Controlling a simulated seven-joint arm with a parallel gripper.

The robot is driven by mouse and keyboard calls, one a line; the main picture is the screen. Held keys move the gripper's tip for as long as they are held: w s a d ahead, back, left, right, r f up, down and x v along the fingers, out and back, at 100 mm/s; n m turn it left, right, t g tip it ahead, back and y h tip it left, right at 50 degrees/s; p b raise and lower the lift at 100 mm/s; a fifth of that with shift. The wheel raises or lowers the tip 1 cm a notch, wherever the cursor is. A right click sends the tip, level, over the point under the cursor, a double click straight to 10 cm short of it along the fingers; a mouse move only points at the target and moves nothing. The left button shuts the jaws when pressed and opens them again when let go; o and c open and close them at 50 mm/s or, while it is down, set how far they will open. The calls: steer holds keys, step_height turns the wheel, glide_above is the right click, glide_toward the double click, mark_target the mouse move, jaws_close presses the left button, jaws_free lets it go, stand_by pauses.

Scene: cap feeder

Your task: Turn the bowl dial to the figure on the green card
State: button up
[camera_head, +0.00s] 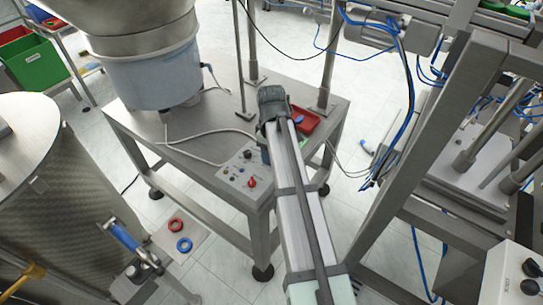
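The control panel (233,178) is a sloped plate at the front of the steel table. It carries a red knob (252,183), a black knob (248,154) and several small buttons. I cannot tell which of these is the bowl dial, and any scale marks are too small to read. My arm crosses the panel's right side and hides part of it. The dark end of my arm (272,99) is above the table, behind the panel. Its fingers cannot be made out. I cannot make out a green card or its figure.
The feeder bowl (150,73) stands on the table's left. A white cable (190,156) runs across the tabletop. Steel posts rise behind. A metal drum (40,190) stands at left, a machine frame (415,125) at right.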

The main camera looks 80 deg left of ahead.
steer(key=shift+f, duration=1.35)
steer(key=shift+c, duration=0.3)
jaws_close()
steer(key=shift+m, duration=0.4)
steer(key=m, duration=0.5)
steer(key=shift+m, duration=0.3)
steer(key=m, duration=0.5)
steer(key=shift+m, duration=0.3)
